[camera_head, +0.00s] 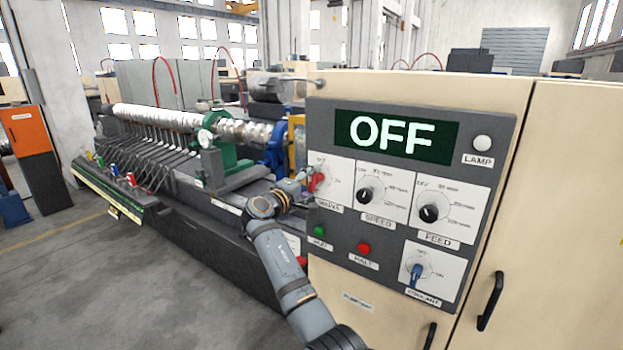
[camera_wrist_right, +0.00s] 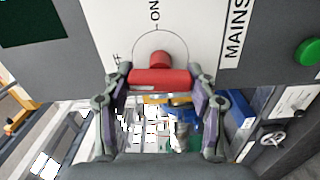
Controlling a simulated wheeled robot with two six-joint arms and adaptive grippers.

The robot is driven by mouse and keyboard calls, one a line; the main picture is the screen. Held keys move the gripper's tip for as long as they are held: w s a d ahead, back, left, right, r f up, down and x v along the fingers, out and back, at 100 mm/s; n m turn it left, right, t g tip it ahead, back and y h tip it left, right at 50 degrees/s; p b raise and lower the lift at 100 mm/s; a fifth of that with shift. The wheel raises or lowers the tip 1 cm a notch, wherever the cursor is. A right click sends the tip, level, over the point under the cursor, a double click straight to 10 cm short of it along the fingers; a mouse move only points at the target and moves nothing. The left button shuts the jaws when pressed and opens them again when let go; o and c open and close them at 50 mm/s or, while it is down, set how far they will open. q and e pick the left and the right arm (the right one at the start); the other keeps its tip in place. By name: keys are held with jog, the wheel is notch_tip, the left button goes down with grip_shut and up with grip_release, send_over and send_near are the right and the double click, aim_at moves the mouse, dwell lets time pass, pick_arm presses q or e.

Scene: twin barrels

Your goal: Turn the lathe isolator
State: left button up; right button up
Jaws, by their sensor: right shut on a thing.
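The lathe isolator is a red handle (camera_head: 319,181) on a white plate labelled MAINS, at the upper left of the grey control panel (camera_head: 330,235). In the right wrist view the red handle (camera_wrist_right: 160,79) lies crosswise between my fingertips, with the ON mark above it and the MAINS label to the right. My right gripper (camera_head: 307,184) reaches it from the left; in the wrist view the gripper (camera_wrist_right: 160,84) is shut on the handle's two ends. The panel display (camera_head: 397,136) reads OFF. My left gripper is not in view.
Speed (camera_head: 370,190) and feed (camera_head: 434,208) knobs sit right of the isolator. A green button (camera_head: 319,230), a red button (camera_head: 364,248) and a blue coolant switch (camera_head: 416,272) are below. The lamp (camera_head: 482,143) looks pale. The lathe (camera_head: 190,140) stretches left; open floor lies in front.

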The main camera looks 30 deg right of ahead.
jog(key=shift+n, duration=0.6)
jog(key=shift+p, duration=0.3)
jog(key=o, duration=1.2)
jog(key=shift+c, duration=0.2)
jog(key=shift+a, duration=0.1)
jog(key=v, duration=1.2)
